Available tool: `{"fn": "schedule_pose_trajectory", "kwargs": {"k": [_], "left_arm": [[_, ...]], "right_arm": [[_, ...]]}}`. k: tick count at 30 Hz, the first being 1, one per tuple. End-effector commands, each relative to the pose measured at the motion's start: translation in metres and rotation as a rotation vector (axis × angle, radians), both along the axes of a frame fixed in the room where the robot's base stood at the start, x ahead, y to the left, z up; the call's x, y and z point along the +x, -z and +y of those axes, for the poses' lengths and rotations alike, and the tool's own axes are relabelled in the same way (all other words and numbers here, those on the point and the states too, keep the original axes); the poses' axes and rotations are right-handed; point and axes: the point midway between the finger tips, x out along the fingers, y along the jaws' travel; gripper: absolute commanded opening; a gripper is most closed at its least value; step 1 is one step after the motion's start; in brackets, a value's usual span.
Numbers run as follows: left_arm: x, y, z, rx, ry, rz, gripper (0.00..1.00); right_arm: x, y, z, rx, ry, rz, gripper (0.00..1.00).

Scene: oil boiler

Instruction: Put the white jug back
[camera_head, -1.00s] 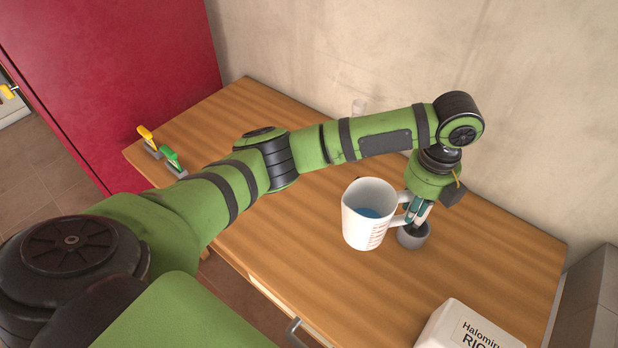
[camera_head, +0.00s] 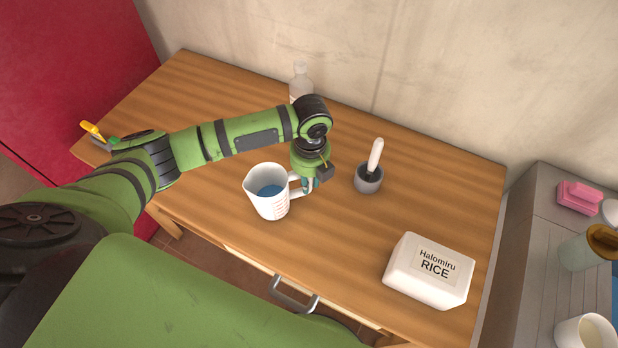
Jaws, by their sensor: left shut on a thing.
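The white jug (camera_head: 268,197) is a measuring jug with red marks on its side and something blue visible inside. It is upright over the middle of the wooden table (camera_head: 240,237); I cannot tell whether its base touches the top. My left gripper (camera_head: 309,187) is shut on the jug's handle, on the jug's right side. The fingertips are partly hidden by the handle and the wrist. My right gripper is not in view.
A grey mortar with a white-handled pestle (camera_head: 369,180) stands just right of my left gripper. A white rice box (camera_head: 430,270) is at the front right. A bottle (camera_head: 300,82) stands by the wall behind my arm. The table's front left is clear.

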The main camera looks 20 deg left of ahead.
Motion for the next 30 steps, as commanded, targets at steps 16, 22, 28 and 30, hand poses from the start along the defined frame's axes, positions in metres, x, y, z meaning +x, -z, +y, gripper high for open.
{"fn": "schedule_pose_trajectory", "kwargs": {"k": [16, 22, 28, 30], "left_arm": [[0.001, 0.011, 0.000, -0.001, 0.000, -0.003, 0.44], [0.001, 0.011, 0.000, -0.001, 0.000, -0.002, 0.44], [0.002, 0.004, 0.000, -0.001, 0.000, -0.004, 0.44], [0.002, -0.004, 0.000, -0.001, 0.000, -0.006, 0.44]], "right_arm": [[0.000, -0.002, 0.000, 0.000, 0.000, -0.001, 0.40], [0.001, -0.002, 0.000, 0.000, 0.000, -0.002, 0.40], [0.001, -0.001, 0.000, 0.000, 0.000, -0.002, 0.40], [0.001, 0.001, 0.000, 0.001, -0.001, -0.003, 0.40]]}}
